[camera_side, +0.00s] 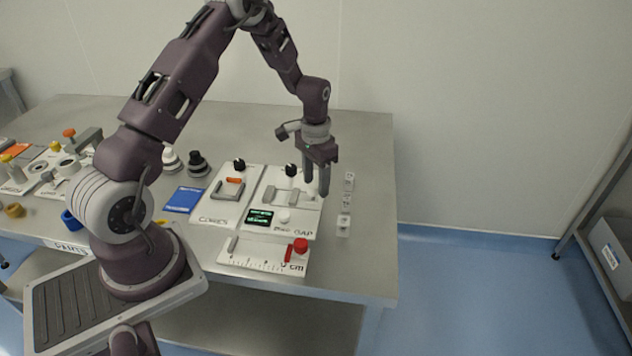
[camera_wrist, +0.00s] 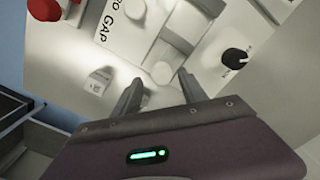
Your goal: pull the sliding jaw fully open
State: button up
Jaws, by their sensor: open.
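The ruler board (camera_side: 262,255) marked in cm lies at the front of the bench. It has a grey upright block (camera_side: 232,244) at its left and a red-knobbed jaw (camera_side: 300,246) near its right end. I cannot tell for certain that this is the sliding jaw. The red knob also shows in the wrist view (camera_wrist: 43,8), at the top left corner. My gripper (camera_side: 318,190) is open and empty, pointing down over the right edge of the white GAP panel (camera_side: 304,216), behind the ruler board. In the wrist view my gripper (camera_wrist: 159,90) has its fingertips spread near a round white knob (camera_wrist: 162,73).
The GAP panel carries a black knob (camera_side: 291,170), a grey bar and a green display (camera_side: 260,217). The CORES panel (camera_side: 212,213) stands to its left. Small clear blocks (camera_side: 343,222) stand to the right. A blue card (camera_side: 184,200) lies farther left. Bench right of the blocks is clear.

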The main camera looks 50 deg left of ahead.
aim_at(316, 186)
notch_tip(316, 186, up, 7)
jog(key=shift+d+f, duration=0.1)
jog(key=s+d+r+t, duration=0.1)
jog(key=s+d+r, duration=0.4)
jog(key=r, duration=0.4)
jog(key=s+d+r+t, duration=0.2)
jog(key=s+d+r, duration=0.3)
jog(key=r, duration=0.4)
jog(key=s+d+r+t, duration=0.1)
jog(key=s+d, duration=0.2)
jog(key=s, duration=0.5)
jog(key=s+d+r+t, duration=0.1)
jog(key=s+d+r, duration=0.1)
jog(key=s, duration=0.6)
jog(key=shift+s+d+t, duration=0.3)
jog(key=shift+d, duration=0.3)
